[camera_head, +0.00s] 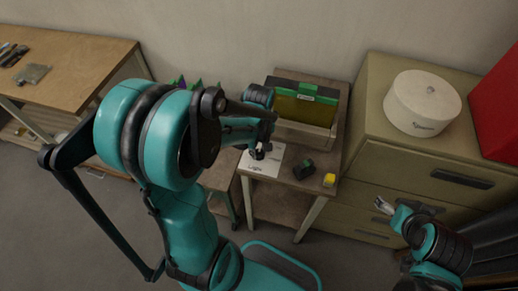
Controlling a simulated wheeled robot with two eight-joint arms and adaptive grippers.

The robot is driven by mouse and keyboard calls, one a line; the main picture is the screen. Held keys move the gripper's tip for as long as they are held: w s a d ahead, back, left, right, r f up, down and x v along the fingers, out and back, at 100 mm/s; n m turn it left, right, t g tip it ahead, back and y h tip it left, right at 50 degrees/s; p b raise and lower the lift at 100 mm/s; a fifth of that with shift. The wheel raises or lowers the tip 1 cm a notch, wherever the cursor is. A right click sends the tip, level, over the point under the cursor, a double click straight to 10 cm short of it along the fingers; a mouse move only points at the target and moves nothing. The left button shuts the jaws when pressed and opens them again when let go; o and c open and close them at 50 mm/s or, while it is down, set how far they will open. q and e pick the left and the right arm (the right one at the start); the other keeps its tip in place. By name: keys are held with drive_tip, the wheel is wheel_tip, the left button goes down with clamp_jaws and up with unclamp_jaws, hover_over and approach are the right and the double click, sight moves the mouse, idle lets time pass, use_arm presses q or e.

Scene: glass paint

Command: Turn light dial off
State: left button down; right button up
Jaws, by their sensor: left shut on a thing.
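My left gripper (260,152) is over a white panel (262,166) with dark lettering on the small wooden table. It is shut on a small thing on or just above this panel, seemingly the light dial. The fingers and my arm hide most of that thing, so its setting cannot be read. My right gripper (384,205) is at the lower right, away from the table and in front of the drawer cabinet. It is small in the view, and I cannot tell whether it is open or shut.
An upright yellow-green panel (297,104) in a box stands behind the white panel. A dark green-marked object (304,170) and a small yellow block (329,180) lie to the right. A white round box (422,101) sits on the cabinet (380,85). A workbench (80,62) is at left.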

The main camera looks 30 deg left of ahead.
sight(259, 152)
idle(0.3)
use_arm(q)
drive_tip(key=c, duration=1.2)
unclamp_jaws()
wheel_tip(259, 152, up, 12)
drive_tip(key=s+d+r+m+t, duration=0.1)
drive_tip(key=s+d+m+t, duration=0.4)
drive_tip(key=m, duration=0.6)
drive_tip(key=shift+d+m+t, duration=0.4)
drive_tip(key=shift+d+t, duration=0.6)
drive_tip(key=shift+t, duration=0.1)
